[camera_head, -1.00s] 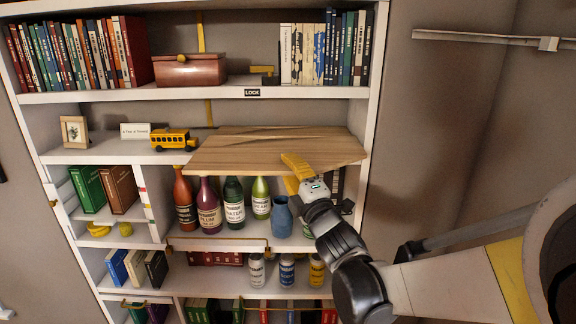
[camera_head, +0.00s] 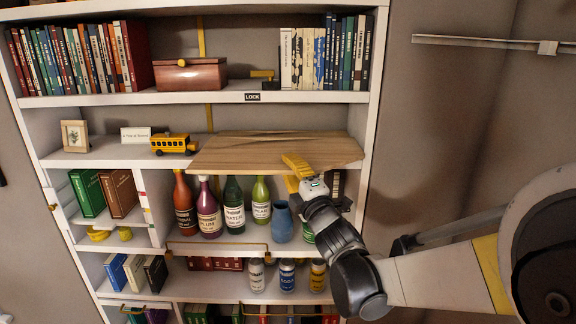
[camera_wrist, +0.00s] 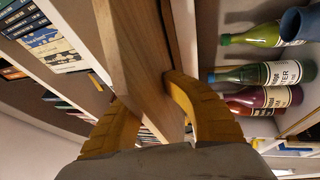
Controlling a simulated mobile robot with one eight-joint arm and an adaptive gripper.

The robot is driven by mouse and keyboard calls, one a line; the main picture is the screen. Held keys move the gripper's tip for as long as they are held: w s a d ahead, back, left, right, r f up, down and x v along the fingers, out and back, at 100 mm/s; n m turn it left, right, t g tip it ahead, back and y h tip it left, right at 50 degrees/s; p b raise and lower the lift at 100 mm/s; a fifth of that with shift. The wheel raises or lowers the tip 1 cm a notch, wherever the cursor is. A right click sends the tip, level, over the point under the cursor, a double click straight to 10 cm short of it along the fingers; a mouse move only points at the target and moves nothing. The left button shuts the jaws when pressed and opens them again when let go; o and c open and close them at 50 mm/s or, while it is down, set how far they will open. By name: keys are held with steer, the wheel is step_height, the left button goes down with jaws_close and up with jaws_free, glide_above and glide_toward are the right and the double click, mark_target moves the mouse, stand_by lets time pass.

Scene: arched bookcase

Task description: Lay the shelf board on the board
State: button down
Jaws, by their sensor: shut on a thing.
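The wooden shelf board (camera_head: 262,158) lies roughly level across the right part of the middle shelf opening, its front edge jutting out above the bottles. My gripper (camera_head: 297,166) grips its front edge right of centre with yellow fingers. In the wrist view the pale board (camera_wrist: 140,65) stands between the two fingers of my gripper (camera_wrist: 160,115). A darker brown wooden strip (camera_wrist: 178,35) runs close beside it; I cannot tell whether this is the other board. In the head view the surface under the shelf board is hidden, so contact there cannot be told.
A yellow toy bus (camera_head: 173,144) stands close to the board's left end. Several bottles (camera_head: 235,205) and a blue vase (camera_head: 282,222) stand below. The bookcase's right side panel (camera_head: 373,120) is close to the board's right end. Books and a brown box (camera_head: 190,74) fill the shelf above.

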steer(key=shift+w+a, duration=0.1)
steer(key=shift+w, duration=2.5)
steer(key=c, duration=1.5)
jaws_free()
steer(key=shift+s, duration=0.1)
steer(key=shift+s+d+f, duration=0.2)
steer(key=shift+s+d, duration=0.1)
steer(key=shift+s, duration=0.15)
steer(key=v, duration=1.1)
steer(key=shift+r, duration=0.15)
